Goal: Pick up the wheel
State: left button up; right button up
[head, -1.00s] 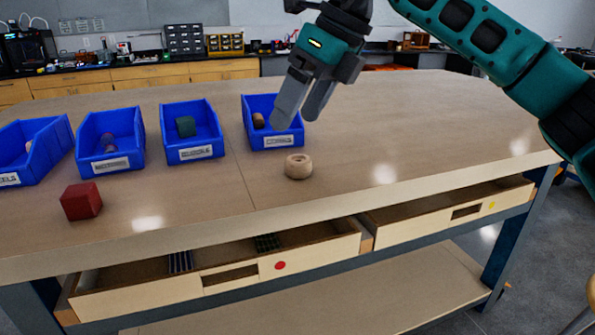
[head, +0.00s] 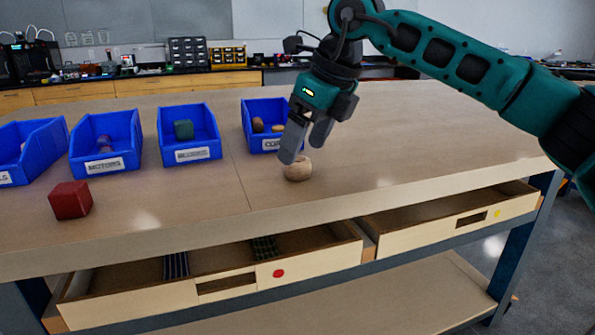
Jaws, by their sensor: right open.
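The wheel (head: 298,170) is a small round piece of light wood lying on the table. It sits in front of the blue bin at the right end of the row. My right gripper (head: 303,148) is open, with its fingers pointing down just above and behind the wheel. One finger overlaps the wheel's upper left edge in the picture, and I cannot tell whether it touches. Nothing is between the fingers that I can see. My left gripper is not in view.
Several blue labelled bins (head: 190,153) stand in a row on the table (head: 370,155); the right-hand bin (head: 266,146) holds brown pieces. A red block (head: 70,200) lies front left. Two drawers (head: 275,273) stand open under the front edge. The table's right side is clear.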

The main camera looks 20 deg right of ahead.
aim_at(299, 160)
jog(key=x, duration=0.3)
jog(key=shift+d+f+b, duration=0.1)
jog(key=shift+f+b, duration=0.25)
jog(key=shift+c, duration=1.3)
jog(key=c, duration=0.6)
jog(key=shift+c, duration=1.3)
jog(key=shift+r, duration=0.1)
